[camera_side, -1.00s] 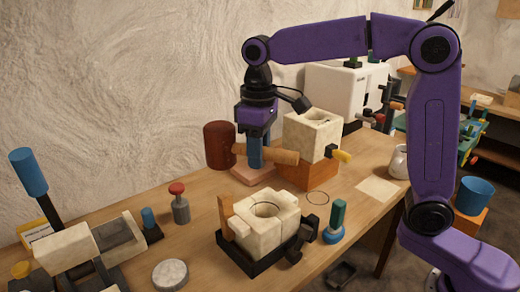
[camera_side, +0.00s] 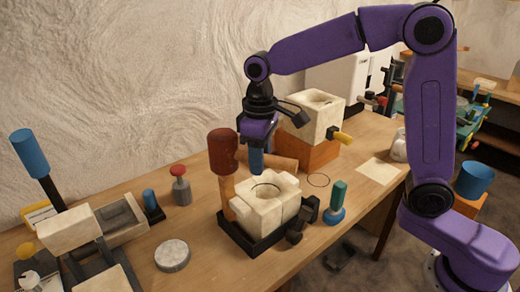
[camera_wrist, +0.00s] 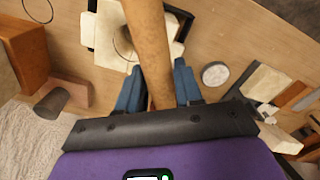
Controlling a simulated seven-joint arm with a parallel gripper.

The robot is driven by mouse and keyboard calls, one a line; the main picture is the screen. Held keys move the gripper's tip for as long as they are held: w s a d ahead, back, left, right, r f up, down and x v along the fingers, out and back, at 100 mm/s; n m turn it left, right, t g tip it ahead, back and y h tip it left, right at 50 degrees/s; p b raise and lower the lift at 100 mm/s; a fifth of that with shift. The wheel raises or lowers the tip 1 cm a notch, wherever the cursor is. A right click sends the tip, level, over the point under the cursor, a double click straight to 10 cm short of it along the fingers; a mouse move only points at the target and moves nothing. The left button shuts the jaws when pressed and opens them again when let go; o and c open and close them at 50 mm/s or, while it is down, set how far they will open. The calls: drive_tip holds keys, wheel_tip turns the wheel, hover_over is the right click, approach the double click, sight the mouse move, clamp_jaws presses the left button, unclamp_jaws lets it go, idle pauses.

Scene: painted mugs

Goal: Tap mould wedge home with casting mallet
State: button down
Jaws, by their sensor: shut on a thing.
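The casting mallet has a dark red-brown head (camera_side: 223,150) and a wooden handle (camera_side: 284,164). In the wrist view the handle (camera_wrist: 148,45) runs up between my blue fingers (camera_wrist: 158,92); the head is out of that frame.
Another cream mould (camera_side: 315,115) with a yellow plug stands on an orange block (camera_side: 312,155) behind. A black clamp knob (camera_side: 300,222) and a teal-handled tool (camera_side: 338,203) stand right of the mould. A grey disc (camera_side: 172,255) and red-topped bottle (camera_side: 180,187) are left.

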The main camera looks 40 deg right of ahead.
drive_tip(key=shift+f, duration=0.25)
drive_tip(key=shift+r, duration=2.6)
wheel_tip(320, 180, down, 8)
drive_tip(key=shift+s+r, duration=0.1)
drive_tip(key=shift+r, duration=3.2)
